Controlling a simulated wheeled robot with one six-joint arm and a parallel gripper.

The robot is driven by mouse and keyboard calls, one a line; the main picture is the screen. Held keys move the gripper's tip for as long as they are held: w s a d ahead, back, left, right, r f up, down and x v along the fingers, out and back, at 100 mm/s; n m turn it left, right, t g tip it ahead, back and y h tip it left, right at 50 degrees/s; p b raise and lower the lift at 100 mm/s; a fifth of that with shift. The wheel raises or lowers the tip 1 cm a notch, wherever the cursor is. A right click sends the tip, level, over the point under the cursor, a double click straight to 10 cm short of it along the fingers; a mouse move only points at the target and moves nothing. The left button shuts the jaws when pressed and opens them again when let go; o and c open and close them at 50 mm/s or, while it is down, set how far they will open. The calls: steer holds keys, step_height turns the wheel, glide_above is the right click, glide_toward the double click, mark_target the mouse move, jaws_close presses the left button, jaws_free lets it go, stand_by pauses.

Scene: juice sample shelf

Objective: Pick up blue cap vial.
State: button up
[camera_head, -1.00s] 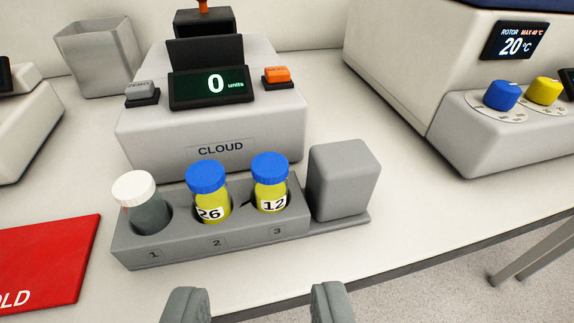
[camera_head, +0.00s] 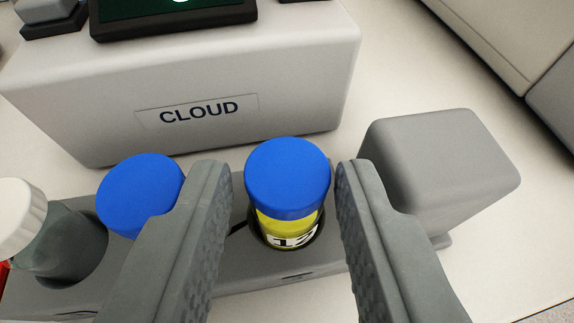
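A blue cap vial (camera_head: 288,185) with yellow liquid and a label reading 12 stands in the right hole of the grey rack (camera_head: 230,275). My gripper (camera_head: 283,180) is open, with one finger on each side of this vial and gaps between the fingers and the cap. A second blue cap vial (camera_head: 140,190) stands in the middle hole, partly hidden behind my left finger.
A grey block (camera_head: 440,165) stands right of the rack, close to my right finger. The CLOUD device (camera_head: 200,90) is behind the rack. Bare white table (camera_head: 500,245) shows at the right. The edge of another machine (camera_head: 510,40) is at the upper right.

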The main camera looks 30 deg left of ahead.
mark_target(289, 184)
steer(key=shift+f+x, duration=0.15)
steer(key=shift+x, duration=1.15)
steer(key=shift+f+x, duration=0.15)
steer(key=shift+x, duration=1.15)
steer(key=shift+s+d, duration=0.1)
jaws_close()
steer(key=shift+r, duration=0.15)
